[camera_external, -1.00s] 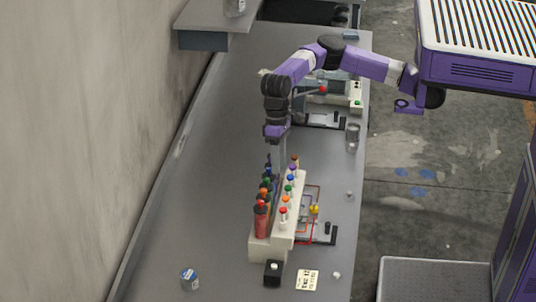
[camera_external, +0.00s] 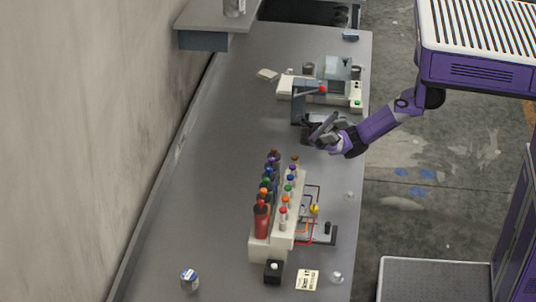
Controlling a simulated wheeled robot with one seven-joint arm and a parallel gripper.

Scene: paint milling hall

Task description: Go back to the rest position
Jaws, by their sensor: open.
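My gripper (camera_external: 312,133) is above the right part of the bench, in front of the bench machine with a red knob.
The bench machine (camera_external: 341,95) stands close behind the gripper. The rack holds several bottles, including a red one (camera_external: 261,222). A black button box (camera_external: 273,271), a label card (camera_external: 307,280) and a small jar (camera_external: 189,279) lie nearer. The bench's left side is clear.

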